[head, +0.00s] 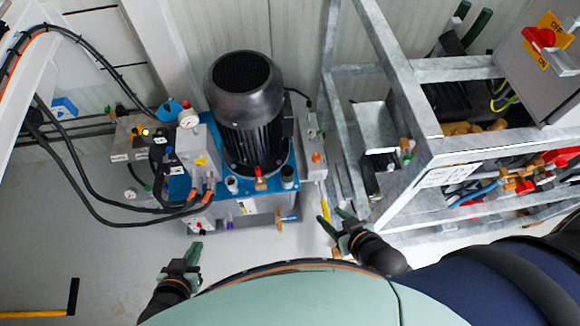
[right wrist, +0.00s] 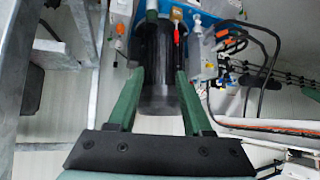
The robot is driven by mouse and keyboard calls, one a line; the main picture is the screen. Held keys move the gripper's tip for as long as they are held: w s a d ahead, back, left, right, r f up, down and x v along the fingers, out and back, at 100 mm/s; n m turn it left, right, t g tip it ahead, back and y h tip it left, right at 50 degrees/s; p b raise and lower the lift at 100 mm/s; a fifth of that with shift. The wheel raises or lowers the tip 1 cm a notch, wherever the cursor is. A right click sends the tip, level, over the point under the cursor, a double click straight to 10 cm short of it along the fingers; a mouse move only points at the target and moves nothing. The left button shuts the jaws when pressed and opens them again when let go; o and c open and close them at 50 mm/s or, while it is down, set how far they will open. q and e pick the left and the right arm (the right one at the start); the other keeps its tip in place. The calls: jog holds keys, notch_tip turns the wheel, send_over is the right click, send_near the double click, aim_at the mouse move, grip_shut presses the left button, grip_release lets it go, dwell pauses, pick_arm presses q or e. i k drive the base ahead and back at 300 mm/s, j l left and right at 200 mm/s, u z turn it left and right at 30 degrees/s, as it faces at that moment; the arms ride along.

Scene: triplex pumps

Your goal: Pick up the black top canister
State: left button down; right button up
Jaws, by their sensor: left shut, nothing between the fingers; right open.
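The black canister (head: 243,100) stands upright on a blue-topped pump unit, with a smooth rounded cap above a ribbed body. In the right wrist view the black canister (right wrist: 157,65) appears upside down, framed between my fingers but farther off. My right gripper (head: 333,218) is open and empty, in front and to the right of the pump unit, apart from the canister. Its green fingers also show in the right wrist view (right wrist: 160,75). My left gripper (head: 194,251) is shut and empty, in front and to the left of the unit, away from the canister.
A grey metal frame (head: 429,146) with pipes and valves stands close on the right, beside my right gripper. Gauges, fittings and black hoses (head: 75,172) crowd the left of the unit. A switch box (head: 543,60) is at upper right. Bare floor (head: 60,240) shows at left.

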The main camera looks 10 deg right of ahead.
aim_at(288, 172)
jog(key=i+j+z, duration=0.3)
jog(key=j+z, duration=0.15)
jog(key=i+j+z, duration=0.2)
jog(key=j, duration=0.25)
jog(key=j+z, duration=0.2)
jog(key=i+j, duration=0.05)
jog(key=j, duration=0.05)
